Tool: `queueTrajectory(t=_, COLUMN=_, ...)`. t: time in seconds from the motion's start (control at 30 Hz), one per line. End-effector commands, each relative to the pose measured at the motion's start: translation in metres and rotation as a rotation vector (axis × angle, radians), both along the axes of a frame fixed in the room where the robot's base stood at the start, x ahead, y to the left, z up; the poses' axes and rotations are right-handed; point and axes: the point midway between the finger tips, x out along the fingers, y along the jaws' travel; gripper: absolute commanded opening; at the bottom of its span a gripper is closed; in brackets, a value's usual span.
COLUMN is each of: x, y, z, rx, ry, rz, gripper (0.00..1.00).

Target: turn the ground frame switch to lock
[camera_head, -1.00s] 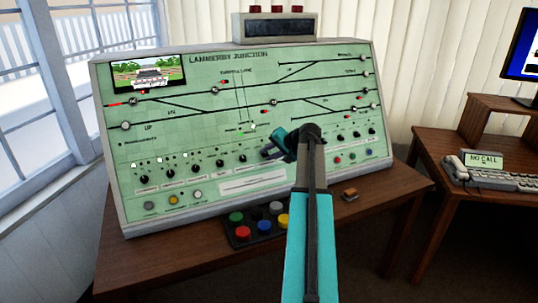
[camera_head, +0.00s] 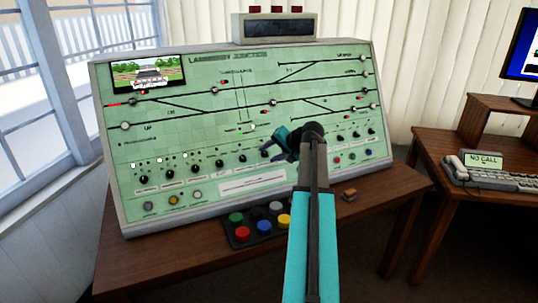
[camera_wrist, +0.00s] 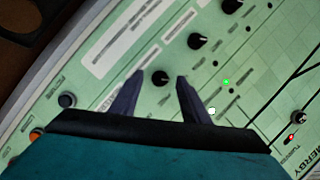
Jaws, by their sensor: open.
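The green control panel (camera_head: 150,110) has a row of black rotary knobs along its lower part. My gripper (camera_head: 267,150) is in front of the panel's middle, with its fingers pointing at the knob row. In the wrist view my gripper (camera_wrist: 160,88) is open, with one finger on each side of a black knob (camera_wrist: 160,77). Nothing is seen held, and I cannot tell whether the fingers touch the knob. The small labels are too blurred to read, so I cannot tell which knob is the ground frame switch. My arm hides part of the row.
Two more black knobs (camera_wrist: 197,41) lie farther up in the wrist view. A pad of coloured buttons (camera_head: 240,236) sits on the wooden desk (camera_head: 150,262) below the panel. A small orange-brown block (camera_head: 349,194) is on the desk to its right. A second desk with a keyboard (camera_head: 490,180) stands at right.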

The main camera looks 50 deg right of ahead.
Motion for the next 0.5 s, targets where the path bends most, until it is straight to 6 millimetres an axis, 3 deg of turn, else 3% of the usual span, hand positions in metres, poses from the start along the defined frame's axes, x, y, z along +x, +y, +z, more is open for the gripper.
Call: queueTrajectory(t=0.5, x=-0.063, y=0.003, z=0.049, rx=-0.001, ry=-0.001, rz=-0.001, gripper=0.42)
